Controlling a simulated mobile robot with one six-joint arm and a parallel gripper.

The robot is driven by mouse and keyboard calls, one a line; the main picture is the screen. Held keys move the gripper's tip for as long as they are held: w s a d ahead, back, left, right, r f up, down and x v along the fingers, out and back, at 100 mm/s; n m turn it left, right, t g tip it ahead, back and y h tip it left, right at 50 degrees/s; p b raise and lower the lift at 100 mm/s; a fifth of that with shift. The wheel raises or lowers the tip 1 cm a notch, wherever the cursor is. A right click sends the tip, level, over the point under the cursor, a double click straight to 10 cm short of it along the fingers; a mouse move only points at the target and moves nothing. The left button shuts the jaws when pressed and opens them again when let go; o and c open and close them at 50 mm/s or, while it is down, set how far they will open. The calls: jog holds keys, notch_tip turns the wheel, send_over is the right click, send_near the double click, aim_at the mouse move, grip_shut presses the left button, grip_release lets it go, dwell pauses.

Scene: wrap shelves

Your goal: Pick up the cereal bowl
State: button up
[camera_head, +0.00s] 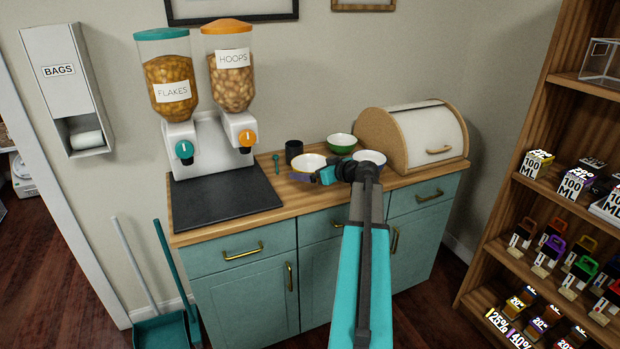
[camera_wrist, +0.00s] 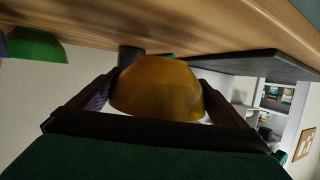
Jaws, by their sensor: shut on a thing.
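In the wrist view, the yellow outside of the bowl (camera_wrist: 158,88) fills the space between the two dark fingers of my gripper (camera_wrist: 158,98). I cannot tell whether the bowl touches the counter. A green bowl (camera_head: 341,142) stands farther back; it also shows in the wrist view (camera_wrist: 35,46). Another bowl with a pale inside (camera_head: 371,156) is partly hidden behind my wrist.
A dark cup (camera_head: 294,150) and a teal spoon (camera_head: 277,164) are left of the yellow bowl. A black mat (camera_head: 225,203) lies before the cereal dispensers (camera_head: 212,140). A bread box (camera_head: 413,138) stands at the counter's right. Shelves (camera_head: 545,130) stand far right.

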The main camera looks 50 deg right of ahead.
dwell(0.4)
jog(key=shift+f+p, duration=0.4)
jog(key=shift+f, duration=1.35)
jog(key=shift+f+b, duration=0.15)
jog(key=shift+b, duration=0.15)
jog(key=shift+c, duration=0.2)
jog(key=o, duration=0.9)
jog(key=shift+r+p, duration=0.2)
jog(key=shift+p, duration=0.1)
jog(key=b+v, duration=0.2)
jog(key=v, duration=1)
jog(key=shift+f, duration=0.1)
